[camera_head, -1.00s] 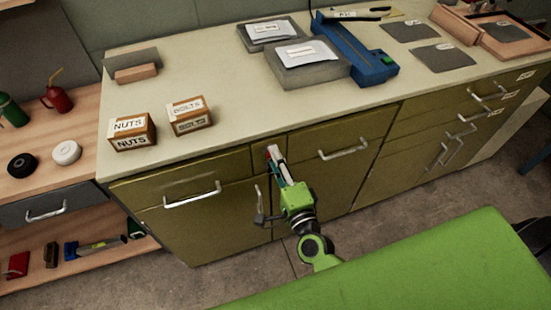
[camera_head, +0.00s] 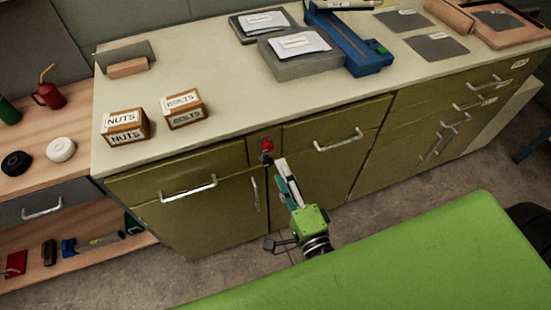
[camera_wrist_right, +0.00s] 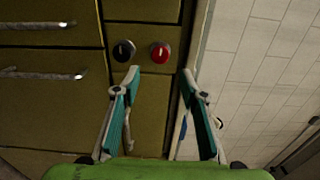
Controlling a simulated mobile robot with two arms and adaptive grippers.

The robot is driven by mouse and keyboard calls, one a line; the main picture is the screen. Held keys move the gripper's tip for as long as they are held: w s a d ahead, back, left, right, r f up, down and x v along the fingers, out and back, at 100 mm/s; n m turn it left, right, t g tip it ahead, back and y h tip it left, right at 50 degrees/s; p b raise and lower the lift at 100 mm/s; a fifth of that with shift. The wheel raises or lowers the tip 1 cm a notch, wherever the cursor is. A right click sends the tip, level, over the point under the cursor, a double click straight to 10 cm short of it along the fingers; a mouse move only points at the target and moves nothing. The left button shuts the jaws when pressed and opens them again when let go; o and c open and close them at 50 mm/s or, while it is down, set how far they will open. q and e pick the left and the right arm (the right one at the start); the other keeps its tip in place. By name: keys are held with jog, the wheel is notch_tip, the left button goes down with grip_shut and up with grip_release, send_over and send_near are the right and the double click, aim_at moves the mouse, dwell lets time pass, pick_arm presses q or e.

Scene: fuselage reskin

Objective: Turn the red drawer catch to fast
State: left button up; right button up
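The red drawer catch (camera_head: 267,144) is a small round red knob on the narrow olive panel between two drawers, just below the worktop. In the right wrist view the red catch (camera_wrist_right: 160,52) has a small pale mark; its exact setting is too small to read. A black knob (camera_wrist_right: 123,51) sits beside it. My right gripper (camera_head: 280,168) is in front of the cabinet, a little below and right of the catch. In the wrist view its fingers (camera_wrist_right: 159,78) are spread and empty, with the catch ahead between them, apart from both. My left gripper is not in view.
Drawers with bar handles flank the panel, the left handle (camera_head: 188,188) and the right handle (camera_head: 339,140) standing out. Boxes of nuts (camera_head: 125,128) and bolts (camera_head: 184,109) stand on the worktop (camera_head: 225,110). Floor shows in front of the cabinet.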

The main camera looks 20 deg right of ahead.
jog(key=s, duration=0.3)
jog(key=shift+s+d, duration=0.1)
jog(key=shift+s, duration=0.25)
jog(key=s+f+n+g+y, duration=0.1)
jog(key=s+f+n+g, duration=0.2)
jog(key=f, duration=0.7)
jog(key=s+f+n+g, duration=0.15)
jog(key=f+n, duration=0.35)
jog(key=f, duration=0.5)
jog(key=s+f+n+g+y, duration=0.1)
jog(key=s+f+n+g, duration=0.2)
jog(key=f, duration=0.7)
jog(key=s+d+f+n+g+h, duration=0.1)
jog(key=s+d+f+n+g, duration=0.3)
jog(key=s+f, duration=0.5)
jog(key=s+d+f+n+g+h, duration=0.1)
jog(key=s+d+f+n+g, duration=0.2)
jog(key=s+f, duration=0.7)
jog(key=s+n+g, duration=0.2)
jog(key=s, duration=0.2)
jog(key=shift+d+f+h, duration=0.2)
jog(key=shift+d+h, duration=0.1)
jog(key=shift+d, duration=0.05)
jog(key=shift+g, duration=0.25)
